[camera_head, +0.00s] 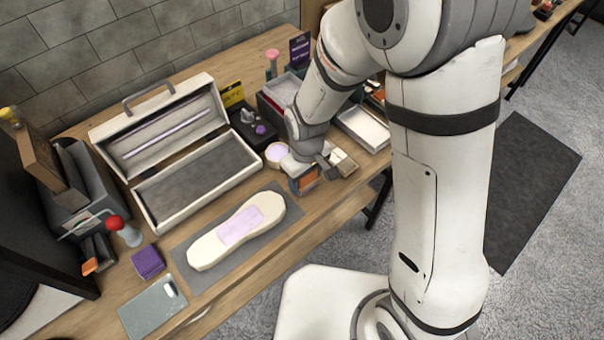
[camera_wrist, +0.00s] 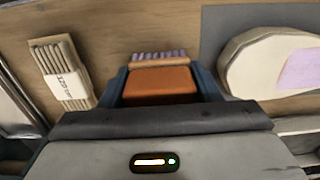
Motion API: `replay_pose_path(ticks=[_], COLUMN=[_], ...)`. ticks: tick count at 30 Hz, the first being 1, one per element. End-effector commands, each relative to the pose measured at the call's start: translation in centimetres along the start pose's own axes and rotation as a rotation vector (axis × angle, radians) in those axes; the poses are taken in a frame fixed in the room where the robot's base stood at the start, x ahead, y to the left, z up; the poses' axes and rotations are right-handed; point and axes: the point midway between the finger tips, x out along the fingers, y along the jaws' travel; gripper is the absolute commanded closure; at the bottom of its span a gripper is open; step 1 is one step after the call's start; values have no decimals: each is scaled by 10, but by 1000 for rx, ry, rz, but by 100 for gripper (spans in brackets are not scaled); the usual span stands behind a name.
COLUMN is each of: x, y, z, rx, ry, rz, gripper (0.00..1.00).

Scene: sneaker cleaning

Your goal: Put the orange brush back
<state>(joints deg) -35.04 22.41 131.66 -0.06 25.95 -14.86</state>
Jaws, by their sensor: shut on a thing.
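The orange brush (camera_wrist: 160,84) sits between the dark blue fingers of my gripper (camera_wrist: 163,92) in the wrist view. Its orange back faces the camera, and a wooden strip with pale purple bristles shows beyond it. In the head view my gripper (camera_head: 303,181) is near the table's front edge, right of the grey mat, with the orange brush (camera_head: 309,179) partly hidden by the fingers. I cannot tell whether the brush touches the table.
A bundle of sticks with a paper band (camera_wrist: 65,82) lies left of the brush in the wrist view. A pale shoe form (camera_head: 207,250) lies on the grey mat (camera_head: 277,229). An open toolbox (camera_head: 150,205) stands behind it.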

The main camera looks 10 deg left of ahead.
Motion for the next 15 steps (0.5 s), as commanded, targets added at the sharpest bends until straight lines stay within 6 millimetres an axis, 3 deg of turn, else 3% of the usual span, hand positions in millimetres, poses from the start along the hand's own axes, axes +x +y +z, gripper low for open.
replay_pose_path(ticks=[10,11,15], x=[5,4,3], y=[1,1,1], z=[0,0,0], rx=[3,3,4], ry=[1,1,1], rz=[0,0,0], gripper=[67,42,30])
